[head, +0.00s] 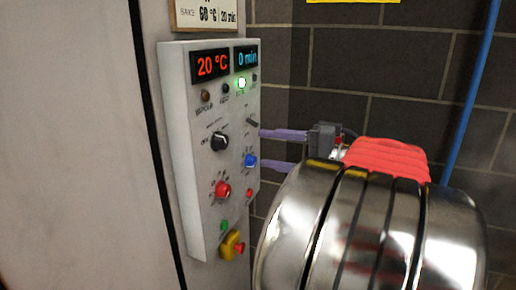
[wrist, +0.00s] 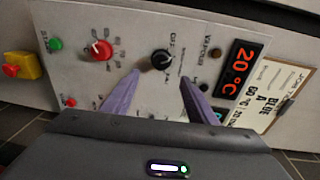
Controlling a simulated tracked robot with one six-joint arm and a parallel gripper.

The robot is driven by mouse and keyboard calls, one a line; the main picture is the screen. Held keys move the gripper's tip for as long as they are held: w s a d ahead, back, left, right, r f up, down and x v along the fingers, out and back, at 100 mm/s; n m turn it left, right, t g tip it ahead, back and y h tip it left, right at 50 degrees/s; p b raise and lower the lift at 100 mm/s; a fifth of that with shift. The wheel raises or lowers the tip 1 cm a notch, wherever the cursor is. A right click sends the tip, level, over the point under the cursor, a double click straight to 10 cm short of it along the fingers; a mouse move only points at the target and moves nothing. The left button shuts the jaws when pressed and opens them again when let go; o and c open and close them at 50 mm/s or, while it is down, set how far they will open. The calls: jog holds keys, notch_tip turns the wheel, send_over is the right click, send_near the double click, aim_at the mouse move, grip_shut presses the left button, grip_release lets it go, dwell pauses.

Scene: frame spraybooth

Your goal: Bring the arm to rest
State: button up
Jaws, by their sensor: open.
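My gripper (head: 281,149) is in front of the right part of a white control panel in the head view. Its two purple fingers are apart, with nothing between them. In the wrist view my gripper (wrist: 156,90) points at the panel (wrist: 130,25), with a black knob (wrist: 161,60) showing between and beyond the fingertips. Whether a fingertip touches the panel, I cannot tell. My shiny metal arm fills the lower right of the head view and hides what is behind it.
The panel (head: 182,150) carries displays reading 20 °C and 0 min, a lit green lamp (head: 241,83), a red knob (head: 222,190), a blue knob (head: 250,160) and a yellow-and-red stop button (head: 231,246). A job card (head: 205,14) hangs above. A blue pipe (head: 470,90) runs at right.

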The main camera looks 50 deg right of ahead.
jog(key=shift+v, duration=0.75)
